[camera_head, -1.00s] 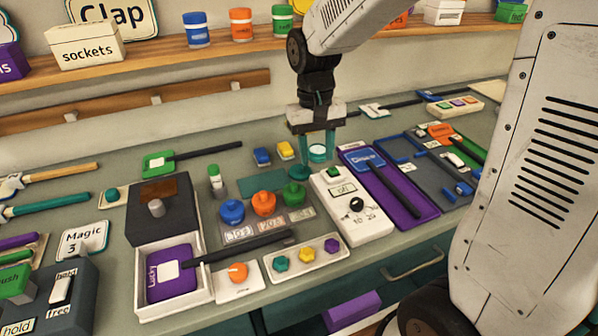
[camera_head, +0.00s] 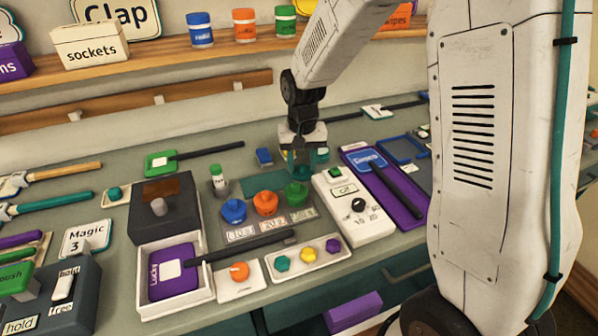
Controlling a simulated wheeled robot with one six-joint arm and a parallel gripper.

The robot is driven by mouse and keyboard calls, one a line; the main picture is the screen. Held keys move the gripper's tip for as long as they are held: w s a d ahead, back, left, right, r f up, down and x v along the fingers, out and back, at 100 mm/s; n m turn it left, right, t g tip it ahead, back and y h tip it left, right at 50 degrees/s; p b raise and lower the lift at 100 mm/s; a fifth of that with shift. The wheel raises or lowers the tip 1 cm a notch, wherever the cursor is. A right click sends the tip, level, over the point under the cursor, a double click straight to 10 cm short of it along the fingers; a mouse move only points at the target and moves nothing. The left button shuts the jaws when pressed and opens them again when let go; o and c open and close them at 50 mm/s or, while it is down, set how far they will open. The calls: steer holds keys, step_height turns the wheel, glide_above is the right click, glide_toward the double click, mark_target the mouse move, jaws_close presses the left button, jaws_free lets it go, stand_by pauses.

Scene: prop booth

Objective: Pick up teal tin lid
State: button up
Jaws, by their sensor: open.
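My gripper (camera_head: 302,168) points down over the counter behind the green lidded pot, with its teal fingers open. The teal tin lid (camera_head: 300,174), a small round knobbed piece, is at the fingertips. It is mostly hidden by the fingers, which are of a similar colour. I cannot tell whether the fingers touch it. A green knobbed pot (camera_head: 296,195) stands just in front of the fingertips. A round teal piece (camera_head: 323,154) shows partly behind the gripper to the right.
An orange pot (camera_head: 265,204) and a blue pot (camera_head: 233,211) stand left of the green one. A white timer box (camera_head: 352,205) is close on the right. A blue block (camera_head: 264,156) and a green-capped bottle (camera_head: 218,180) are to the left.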

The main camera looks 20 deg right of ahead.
jaws_close()
steer(key=shift+r, duration=0.1)
